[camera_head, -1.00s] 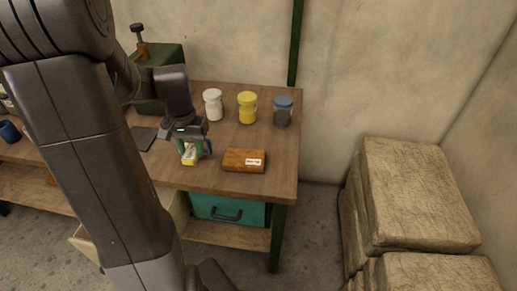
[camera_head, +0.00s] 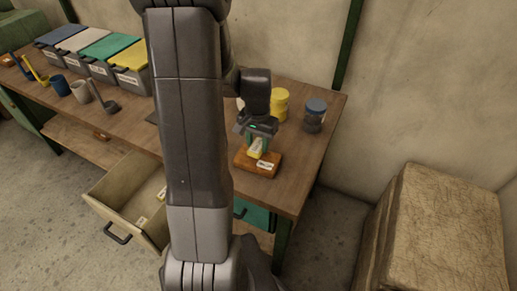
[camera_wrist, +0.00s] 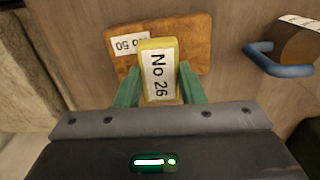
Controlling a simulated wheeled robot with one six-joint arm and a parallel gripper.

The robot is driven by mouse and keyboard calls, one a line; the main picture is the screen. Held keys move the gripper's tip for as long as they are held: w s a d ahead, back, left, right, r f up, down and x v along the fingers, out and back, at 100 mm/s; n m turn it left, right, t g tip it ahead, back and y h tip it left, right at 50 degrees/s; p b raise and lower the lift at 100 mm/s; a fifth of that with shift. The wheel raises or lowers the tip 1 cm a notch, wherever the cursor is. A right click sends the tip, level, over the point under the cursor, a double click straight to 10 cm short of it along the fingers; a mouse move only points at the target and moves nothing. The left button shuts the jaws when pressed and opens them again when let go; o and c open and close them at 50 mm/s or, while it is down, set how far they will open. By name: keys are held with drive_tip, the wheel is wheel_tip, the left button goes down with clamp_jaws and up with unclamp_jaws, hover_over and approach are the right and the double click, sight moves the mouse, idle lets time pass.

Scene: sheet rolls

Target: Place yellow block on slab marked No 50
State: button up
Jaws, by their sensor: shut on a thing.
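My gripper (camera_head: 258,143) is shut on the yellow block (camera_head: 256,148), with its green fingers on either side. In the wrist view the block (camera_wrist: 159,70) bears a white label reading "No 26". The brown slab (camera_head: 245,163) lies on the workbench near its front right part. In the wrist view the slab (camera_wrist: 190,37) shows a label reading "No 50", upside down. The block is over the slab; I cannot tell whether it touches it.
An open drawer (camera_head: 125,200) juts out below. A blue-handled object (camera_wrist: 285,60) is beside the slab in the wrist view. Lidded bins (camera_head: 130,67) stand at left.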

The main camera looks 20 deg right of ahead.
sight(257, 145)
drive_tip(key=shift+f, duration=1.55)
drive_tip(key=shift+f, duration=0.15)
drive_tip(key=o, duration=1)
wheel_tip(257, 145, up, 12)
drive_tip(key=shift+r, duration=0.15)
